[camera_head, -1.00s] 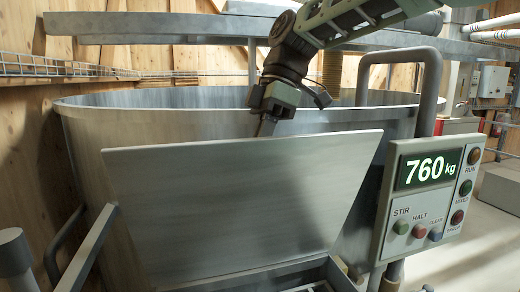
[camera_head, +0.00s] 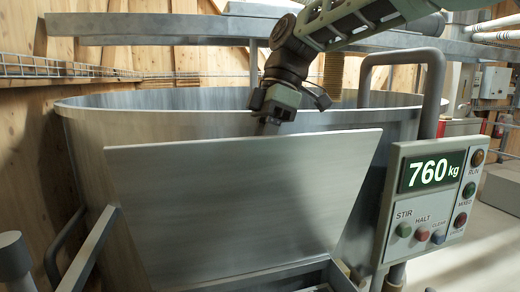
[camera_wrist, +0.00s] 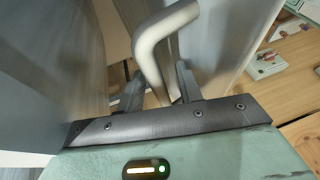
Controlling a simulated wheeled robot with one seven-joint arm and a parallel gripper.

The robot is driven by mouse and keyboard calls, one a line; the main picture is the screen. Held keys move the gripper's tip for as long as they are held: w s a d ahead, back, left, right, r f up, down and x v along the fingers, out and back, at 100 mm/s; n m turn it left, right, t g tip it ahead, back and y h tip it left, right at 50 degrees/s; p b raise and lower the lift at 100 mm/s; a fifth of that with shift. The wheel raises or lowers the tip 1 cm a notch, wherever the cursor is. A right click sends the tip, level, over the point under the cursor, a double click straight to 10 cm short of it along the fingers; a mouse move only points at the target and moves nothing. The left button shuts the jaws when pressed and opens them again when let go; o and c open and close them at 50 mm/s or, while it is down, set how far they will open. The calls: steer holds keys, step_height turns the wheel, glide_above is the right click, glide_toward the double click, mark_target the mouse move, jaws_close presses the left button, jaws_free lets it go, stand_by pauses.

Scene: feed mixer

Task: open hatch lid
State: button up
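The hatch lid (camera_head: 235,195) is a broad grey metal panel on the near side of the mixer tank, leaning outward toward me with its top edge free. My gripper (camera_head: 268,128) points down behind the lid's top edge, and the edge hides its fingertips in the head view. In the wrist view a bent grey tube handle (camera_wrist: 150,48) runs down between the two fingers of my gripper (camera_wrist: 160,72). The fingers stand apart, one on each side of the handle. Whether either finger touches it is not clear.
The round mixer tank (camera_head: 90,125) stands behind the lid. A control box (camera_head: 430,200) reading 760 kg stands at the right, beside a thick bent pipe (camera_head: 432,75). Grey rails (camera_head: 95,245) stand at the lower left. A beam (camera_head: 150,27) crosses above the tank.

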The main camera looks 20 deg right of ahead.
steer(key=shift+r, duration=0.15)
steer(key=shift+r+p, duration=0.25)
steer(key=shift+p, duration=0.05)
steer(key=p+v, duration=0.4)
steer(key=v, duration=1.2)
steer(key=shift+d+r, duration=0.25)
steer(key=shift+r, duration=0.05)
